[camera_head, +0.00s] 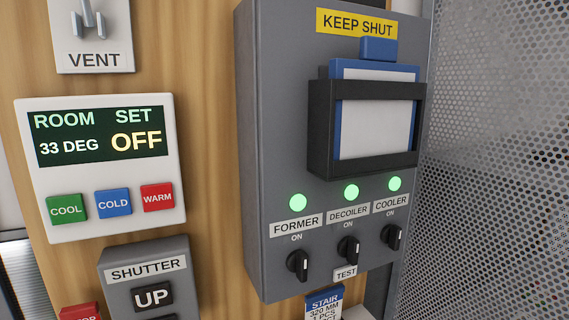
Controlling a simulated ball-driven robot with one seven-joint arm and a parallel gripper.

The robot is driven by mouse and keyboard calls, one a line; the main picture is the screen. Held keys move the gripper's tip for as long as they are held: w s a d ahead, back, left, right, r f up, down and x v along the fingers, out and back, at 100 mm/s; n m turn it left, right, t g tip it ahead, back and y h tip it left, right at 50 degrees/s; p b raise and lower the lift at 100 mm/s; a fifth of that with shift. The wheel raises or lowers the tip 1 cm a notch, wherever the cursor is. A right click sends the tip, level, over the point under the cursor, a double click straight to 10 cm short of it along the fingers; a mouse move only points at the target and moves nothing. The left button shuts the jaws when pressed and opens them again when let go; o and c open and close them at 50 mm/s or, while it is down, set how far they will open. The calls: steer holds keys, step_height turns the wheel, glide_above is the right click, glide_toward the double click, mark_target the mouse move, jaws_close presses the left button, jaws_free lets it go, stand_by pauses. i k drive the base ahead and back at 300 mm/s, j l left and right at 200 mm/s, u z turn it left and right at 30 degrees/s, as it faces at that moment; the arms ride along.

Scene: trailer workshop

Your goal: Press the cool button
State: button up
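The COOL button (67,208) is a small green square marked "COOL" at the lower left of a white control panel (108,190) on the wood wall. To its right are a blue COLD button (113,203) and a red WARM button (158,197). The panel's dark display (96,134) reads ROOM 33 DEG and SET OFF. Nothing covers the green button. My gripper is not in view.
Below is a grey SHUTTER box (150,283) with an UP button and a red button beside it. Right stands a grey cabinet (275,130) with green lights, knobs and a document holder. A VENT switch (92,30) is above. Perforated metal (500,150) is at far right.

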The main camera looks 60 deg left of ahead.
mark_target(68, 209)
steer(key=u, duration=0.45)
steer(key=j+u, duration=0.15)
steer(key=u, duration=0.8)
steer(key=j+u, duration=0.1)
steer(key=u, duration=0.35)
